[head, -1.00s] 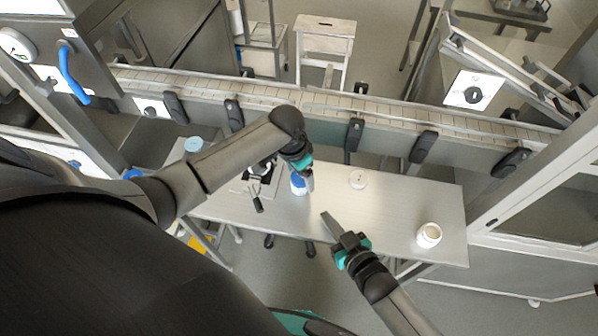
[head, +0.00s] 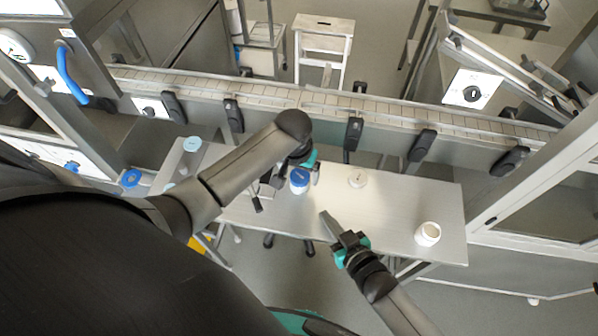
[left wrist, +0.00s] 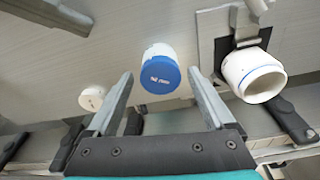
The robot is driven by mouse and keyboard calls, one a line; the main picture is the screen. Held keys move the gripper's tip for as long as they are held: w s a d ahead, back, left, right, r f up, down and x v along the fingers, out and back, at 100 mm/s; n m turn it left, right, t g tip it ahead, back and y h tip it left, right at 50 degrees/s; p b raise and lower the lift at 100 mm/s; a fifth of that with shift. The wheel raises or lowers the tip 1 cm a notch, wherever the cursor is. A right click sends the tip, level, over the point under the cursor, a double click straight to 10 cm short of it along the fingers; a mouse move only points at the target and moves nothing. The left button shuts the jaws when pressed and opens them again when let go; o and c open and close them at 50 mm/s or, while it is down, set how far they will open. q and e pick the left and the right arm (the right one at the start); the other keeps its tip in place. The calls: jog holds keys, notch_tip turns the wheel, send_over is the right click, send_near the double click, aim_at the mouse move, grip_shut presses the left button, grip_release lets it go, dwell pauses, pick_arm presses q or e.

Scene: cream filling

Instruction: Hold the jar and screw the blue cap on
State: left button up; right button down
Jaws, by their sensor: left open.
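A white jar with a blue cap on top (head: 299,176) stands on the steel table (head: 395,205), near its middle. It also shows in the left wrist view (left wrist: 160,76), between the spread fingertips of my left gripper (left wrist: 161,75). The fingers are open, with gaps on both sides, and do not appear to touch the jar. In the head view my left gripper (head: 303,168) is partly hidden by my arm. My right gripper (head: 337,226) hangs over the table's front part, right of the jar; its finger gap cannot be made out.
A white open jar (head: 427,234) stands at the table's right end. A small white lid (head: 357,180) lies right of the blue-capped jar. Another white jar (left wrist: 256,76) sits by a dark holder in the left wrist view. A blue round item (head: 131,178) is at left.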

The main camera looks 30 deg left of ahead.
pick_arm(q)
jog(key=n, duration=0.2)
jog(key=shift+d+n, duration=0.15)
jog(key=shift+n, duration=0.15)
jog(key=n, duration=0.3)
jog(key=shift+y, duration=0.4)
grip_shut()
dwell(0.7)
jog(key=m, duration=0.2)
jog(key=shift+m, duration=0.4)
jog(key=shift+m+h, duration=0.4)
jog(key=shift+m, duration=1)
